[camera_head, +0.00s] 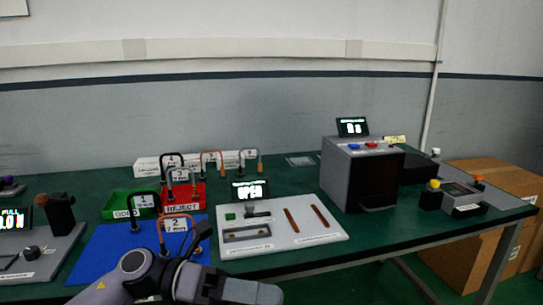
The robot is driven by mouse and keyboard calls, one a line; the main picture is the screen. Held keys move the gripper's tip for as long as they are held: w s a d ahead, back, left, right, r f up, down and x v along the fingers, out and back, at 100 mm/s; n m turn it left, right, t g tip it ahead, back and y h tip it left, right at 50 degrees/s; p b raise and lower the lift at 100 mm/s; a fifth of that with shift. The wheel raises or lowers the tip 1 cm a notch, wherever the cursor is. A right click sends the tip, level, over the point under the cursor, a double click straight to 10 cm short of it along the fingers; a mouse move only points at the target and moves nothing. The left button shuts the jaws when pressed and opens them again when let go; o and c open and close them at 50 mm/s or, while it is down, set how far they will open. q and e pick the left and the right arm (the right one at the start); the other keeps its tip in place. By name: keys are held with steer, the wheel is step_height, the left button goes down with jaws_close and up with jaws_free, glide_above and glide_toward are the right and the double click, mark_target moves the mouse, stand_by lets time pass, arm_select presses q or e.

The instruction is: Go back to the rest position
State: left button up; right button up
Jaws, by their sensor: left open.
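My left gripper (262,292) is at the bottom of the head view, low in front of the table's near edge. The arm's grey wrist covers part of the blue mat (97,258). My right gripper is not in view. The green worktable (400,224) carries a white panel (315,237) with a small display reading "OPEN", and a grey box-shaped machine (361,176) with red and blue buttons.
A green GOOD bin (118,205) and a red REJECT bin (188,190) stand behind the blue mat. Numbered blocks with wire loops stand around them. A control box (462,196) is at the right, and cardboard boxes (485,250) stand beyond the table's right end.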

arm_select(q)
steer(key=w+a+f+n+t+y+p, duration=0.1)
steer(key=w+a+f+n+t+y, duration=0.3)
steer(key=n+t, duration=0.9)
steer(key=s+a+f+n+t+y+p, duration=0.2)
steer(key=a+f+n+t, duration=0.45)
steer(key=n, duration=1.25)
steer(key=s+a+f+n+g+y, duration=0.2)
steer(key=s+a+f+n+y, duration=0.2)
steer(key=s+f, duration=0.3)
steer(key=s+a+f+n+g+y+p, duration=0.1)
steer(key=s+a+f+n+g+y, duration=0.2)
steer(key=s+f+n, duration=0.4)
step_height(320, 180, down, 5)
steer(key=shift+a+r+n+y, duration=0.25)
steer(key=shift+a+y, duration=0.4)
steer(key=shift+y, duration=0.55)
steer(key=shift+g, duration=0.25)
